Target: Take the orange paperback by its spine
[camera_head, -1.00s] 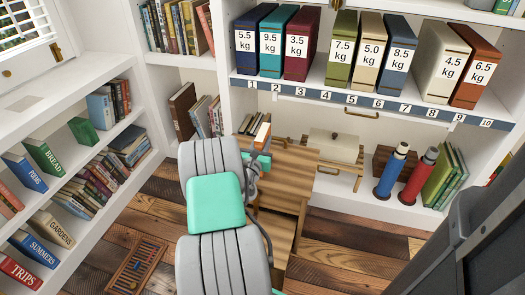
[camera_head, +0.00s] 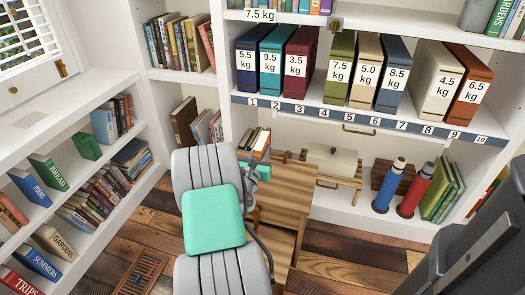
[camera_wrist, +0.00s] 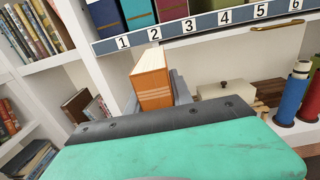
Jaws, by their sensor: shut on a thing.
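The orange paperback (camera_wrist: 152,86) stands upright in the wrist view, its orange spine with pale bands toward me and its cream page edges on top. My gripper (camera_wrist: 156,100) has a grey finger on each side of it and is shut on it at the spine. In the head view the orange paperback (camera_head: 262,146) shows small beyond my arm, at my gripper (camera_head: 259,166). My arm hides its lower part, and I cannot tell whether its bottom touches a surface.
A wooden stepped piece (camera_head: 290,182) stands just right of my gripper. Above is a shelf of numbered weight binders with a dark label strip (camera_wrist: 200,26). A cream box (camera_head: 333,160) and blue and red flasks (camera_head: 390,185) stand to the right. Bookshelves line the left.

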